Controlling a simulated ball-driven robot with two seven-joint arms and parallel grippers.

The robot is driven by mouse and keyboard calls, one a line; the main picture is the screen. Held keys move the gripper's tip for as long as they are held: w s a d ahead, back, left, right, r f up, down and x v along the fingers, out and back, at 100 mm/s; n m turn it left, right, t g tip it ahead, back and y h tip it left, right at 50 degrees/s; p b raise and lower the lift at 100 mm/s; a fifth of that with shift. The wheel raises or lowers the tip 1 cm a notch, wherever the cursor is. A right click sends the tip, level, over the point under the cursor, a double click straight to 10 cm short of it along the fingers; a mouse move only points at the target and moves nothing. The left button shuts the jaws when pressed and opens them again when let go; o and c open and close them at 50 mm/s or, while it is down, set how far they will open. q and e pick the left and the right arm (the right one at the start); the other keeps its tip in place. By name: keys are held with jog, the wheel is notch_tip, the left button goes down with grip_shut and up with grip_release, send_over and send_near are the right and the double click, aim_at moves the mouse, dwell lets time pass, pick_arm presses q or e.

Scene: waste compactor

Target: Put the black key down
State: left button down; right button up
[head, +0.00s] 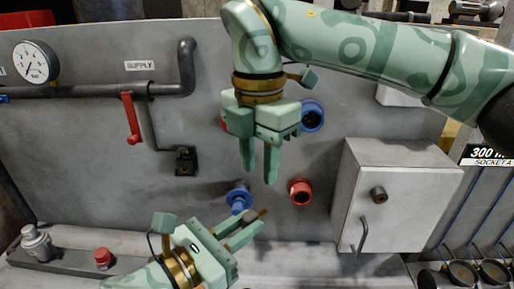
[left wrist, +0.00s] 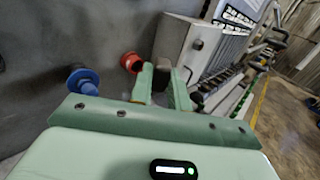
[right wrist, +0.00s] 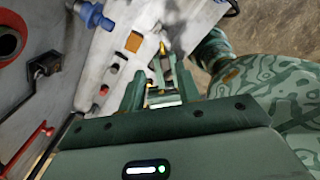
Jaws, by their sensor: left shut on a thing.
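My left gripper (head: 250,228) is low in front of the panel, above the grey ledge (head: 320,272). It is shut on a small dark thing (head: 250,215), seemingly the black key, mostly hidden between the fingers. In the left wrist view the fingers (left wrist: 163,88) stand slightly apart, and the held thing is hard to make out. My right gripper (head: 259,160) hangs above, fingers pointing down, open and empty. It also shows open in the right wrist view (right wrist: 158,95), with parts of my left gripper beyond it.
The panel carries a blue socket (head: 312,116), a blue fitting (head: 238,197), a red fitting (head: 300,191), a red lever (head: 131,118) and a black switch (head: 185,161). A grey box (head: 395,195) juts out at right. A red button (head: 103,257) is at lower left.

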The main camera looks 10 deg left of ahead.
aim_at(255, 218)
notch_tip(255, 218, down, 10)
dwell(0.3)
grip_shut()
pick_arm(q)
jog(key=c, duration=1.3)
grip_release()
jog(key=shift+o, duration=0.2)
